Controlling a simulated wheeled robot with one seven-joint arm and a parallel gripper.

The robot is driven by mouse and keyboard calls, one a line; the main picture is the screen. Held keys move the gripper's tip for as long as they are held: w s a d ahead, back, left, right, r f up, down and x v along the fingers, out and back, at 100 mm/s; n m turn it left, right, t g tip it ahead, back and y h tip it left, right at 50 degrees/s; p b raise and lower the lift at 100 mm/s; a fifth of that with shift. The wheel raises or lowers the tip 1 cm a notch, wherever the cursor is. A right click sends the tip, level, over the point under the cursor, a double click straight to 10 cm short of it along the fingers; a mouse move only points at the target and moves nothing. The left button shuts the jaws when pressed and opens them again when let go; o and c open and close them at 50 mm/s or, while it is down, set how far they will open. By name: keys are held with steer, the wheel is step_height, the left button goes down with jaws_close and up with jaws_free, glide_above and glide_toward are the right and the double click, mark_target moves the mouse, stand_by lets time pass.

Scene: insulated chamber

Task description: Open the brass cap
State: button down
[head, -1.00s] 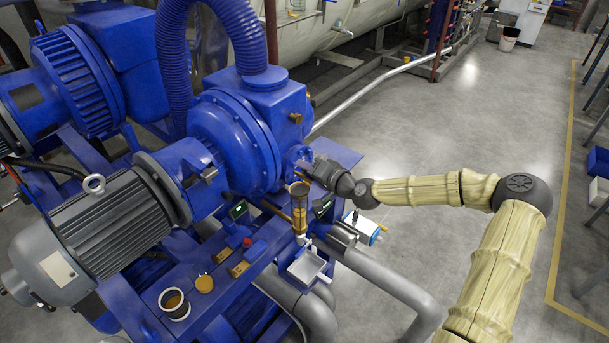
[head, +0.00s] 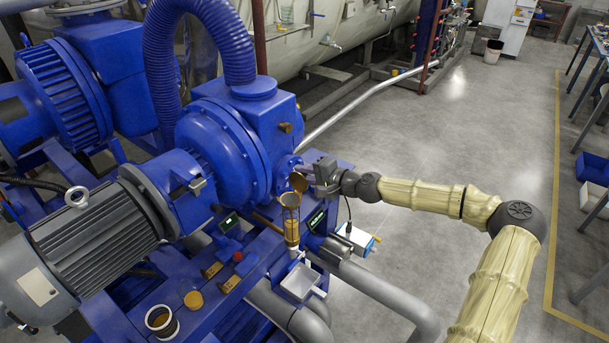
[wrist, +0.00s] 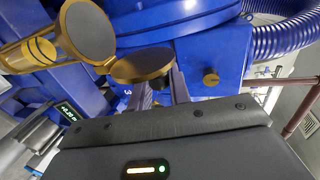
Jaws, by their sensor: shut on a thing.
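The brass cap (head: 299,182) is a round disc standing tilted up beside the mouth of the brass tube (head: 291,226) at the pump's front. In the wrist view the cap (wrist: 140,67) lies swung away from the round tube end (wrist: 88,30), close beside it, with its dark face showing. My gripper (head: 308,173) reaches in from the right and is shut on the cap's edge. In the wrist view the fingers of my gripper (wrist: 163,88) meet the cap's near side; the exact contact is partly hidden.
The blue pump (head: 225,140) rises close behind and left. A white tray (head: 300,282) sits below the tube. A dark cup (head: 160,319) and a yellow disc (head: 194,300) lie on the blue bench. Open floor (head: 470,120) lies to the right.

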steer(key=c, duration=1.3)
jaws_free()
steer(key=b+v, duration=0.5)
steer(key=v, duration=1.2)
steer(key=shift+d, duration=0.3)
steer(key=shift+f, duration=0.1)
